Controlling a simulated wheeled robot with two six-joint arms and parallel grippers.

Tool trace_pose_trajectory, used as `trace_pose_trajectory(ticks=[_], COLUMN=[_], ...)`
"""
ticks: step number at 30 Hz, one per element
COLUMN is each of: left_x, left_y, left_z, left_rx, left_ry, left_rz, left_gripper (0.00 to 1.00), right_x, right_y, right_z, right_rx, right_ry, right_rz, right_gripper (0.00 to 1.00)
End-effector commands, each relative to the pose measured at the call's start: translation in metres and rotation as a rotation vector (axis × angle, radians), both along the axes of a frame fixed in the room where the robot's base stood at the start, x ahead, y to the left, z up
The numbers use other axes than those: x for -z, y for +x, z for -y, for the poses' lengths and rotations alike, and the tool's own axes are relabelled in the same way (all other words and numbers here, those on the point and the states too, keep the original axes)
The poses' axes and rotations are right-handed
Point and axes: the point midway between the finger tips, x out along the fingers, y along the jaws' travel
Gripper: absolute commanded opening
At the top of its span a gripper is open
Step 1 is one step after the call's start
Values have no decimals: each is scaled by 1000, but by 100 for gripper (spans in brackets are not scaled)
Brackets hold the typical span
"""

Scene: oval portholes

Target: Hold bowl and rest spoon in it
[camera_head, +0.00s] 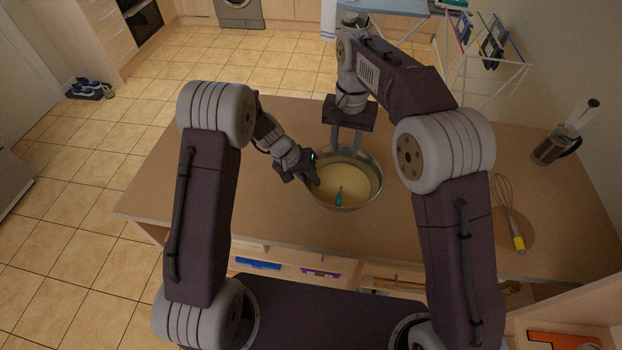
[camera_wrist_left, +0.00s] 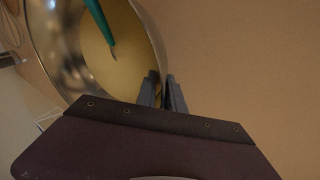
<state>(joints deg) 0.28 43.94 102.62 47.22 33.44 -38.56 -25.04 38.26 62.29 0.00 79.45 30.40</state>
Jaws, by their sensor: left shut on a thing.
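A shiny metal bowl (camera_head: 375,195) with a pale yellow inside stands on the wooden table; it also fills the upper left of the left wrist view (camera_wrist_left: 152,38). My left gripper (camera_head: 311,181) is at the bowl's left rim, shut on its wall; its two fingers show against the rim in the left wrist view (camera_wrist_left: 163,92). A spoon with a teal handle (camera_head: 339,199) lies inside the bowl, its handle toward the near side; it shows in the left wrist view too (camera_wrist_left: 99,20). My right gripper (camera_head: 346,148) points down at the bowl's far rim, its fingers apart with nothing seen between them.
The wooden table (camera_head: 270,215) is bare left of the bowl. A French press (camera_head: 555,146) stands at the table's right. A drying rack (camera_head: 480,65) stands behind the table.

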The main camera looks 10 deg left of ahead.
Motion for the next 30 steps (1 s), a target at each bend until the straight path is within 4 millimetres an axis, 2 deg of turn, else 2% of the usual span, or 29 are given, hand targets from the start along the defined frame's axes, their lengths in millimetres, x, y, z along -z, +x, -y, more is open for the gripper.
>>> trace_pose_trajectory(ticks=[8,9,12,23,26,30], left_x=[0,0,0,-5,-23,-57], left_y=[0,0,0,0,-2,-8], left_z=[0,0,0,-3,-10,-26], left_rx=[-1,-1,-1,-1,-1,-3], left_ry=[1,1,1,0,0,1], left_rz=[0,0,0,2,5,6], left_gripper=[0,16,38,38,38,38], right_x=[0,0,1,0,0,0], right_y=[0,0,0,0,0,0], right_z=[0,0,0,0,0,0], right_rx=[0,0,0,0,0,0], right_ry=[0,0,0,0,0,0], right_rz=[0,0,0,0,1,1], right_gripper=[35,35,35,35,35,35])
